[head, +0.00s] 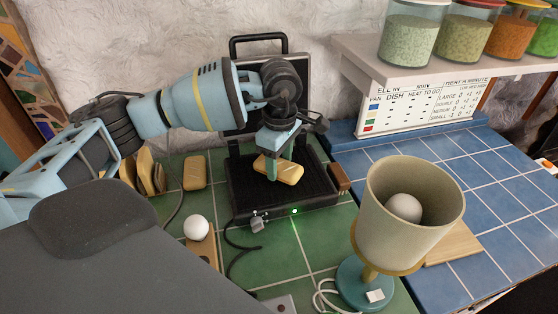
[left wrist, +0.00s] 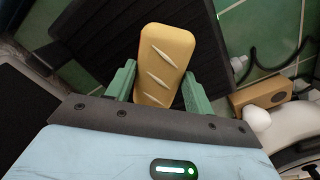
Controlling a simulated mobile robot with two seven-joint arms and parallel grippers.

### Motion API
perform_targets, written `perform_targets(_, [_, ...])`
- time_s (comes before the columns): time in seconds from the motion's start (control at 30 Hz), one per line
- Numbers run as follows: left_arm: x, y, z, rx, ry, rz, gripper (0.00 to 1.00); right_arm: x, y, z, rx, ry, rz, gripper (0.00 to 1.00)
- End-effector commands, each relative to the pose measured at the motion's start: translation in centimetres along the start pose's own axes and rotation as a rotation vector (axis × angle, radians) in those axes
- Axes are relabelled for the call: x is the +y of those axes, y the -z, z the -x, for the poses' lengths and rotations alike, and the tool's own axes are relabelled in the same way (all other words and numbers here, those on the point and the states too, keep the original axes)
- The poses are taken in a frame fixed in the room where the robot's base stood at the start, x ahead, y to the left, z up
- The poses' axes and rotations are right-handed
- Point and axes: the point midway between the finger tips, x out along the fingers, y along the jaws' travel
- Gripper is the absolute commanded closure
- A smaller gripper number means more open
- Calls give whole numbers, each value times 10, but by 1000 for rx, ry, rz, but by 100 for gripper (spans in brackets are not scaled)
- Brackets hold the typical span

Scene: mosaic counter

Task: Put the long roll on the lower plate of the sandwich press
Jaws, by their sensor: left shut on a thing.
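The long roll (head: 286,171) is golden, with pale slashes on its top in the left wrist view (left wrist: 165,60). My left gripper (head: 271,170) points down from above and is shut on the roll, with its green fingers on either side. The sandwich press (head: 236,196) stands open, its black lid (head: 238,120) raised at the back. The roll is over the dark lower plate (head: 308,184); I cannot tell whether it touches the plate. My right gripper is not in view.
A short roll (head: 194,172) and bread slices (head: 150,172) stand left of the press. A white ball (head: 196,227) sits by a wooden block (head: 204,250). A lamp (head: 410,215) stands at front right, with a cable near it. A shelf (head: 440,62) holds jars.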

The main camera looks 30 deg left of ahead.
Motion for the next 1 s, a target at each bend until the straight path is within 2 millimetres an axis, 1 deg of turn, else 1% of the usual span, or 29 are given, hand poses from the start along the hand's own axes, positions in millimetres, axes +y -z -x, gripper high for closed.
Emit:
perform_targets(0.07, [0,0,-3,-1,-2,1,55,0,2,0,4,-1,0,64])
perform_targets(0.27, [0,0,-4,-1,-2,1,55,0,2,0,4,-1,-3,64])
perform_targets(0.43, [0,0,-9,-1,-1,0,55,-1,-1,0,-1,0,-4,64])
perform_targets(0.47, [0,0,-8,0,-1,1,44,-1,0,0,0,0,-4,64])
perform_targets(0.6, [0,0,-8,0,-2,1,26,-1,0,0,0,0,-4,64])
perform_targets(0.87, [0,0,-7,0,-2,1,26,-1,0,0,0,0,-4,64])
perform_targets(1.0, [1,0,0,-1,-3,1,26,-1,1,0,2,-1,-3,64])
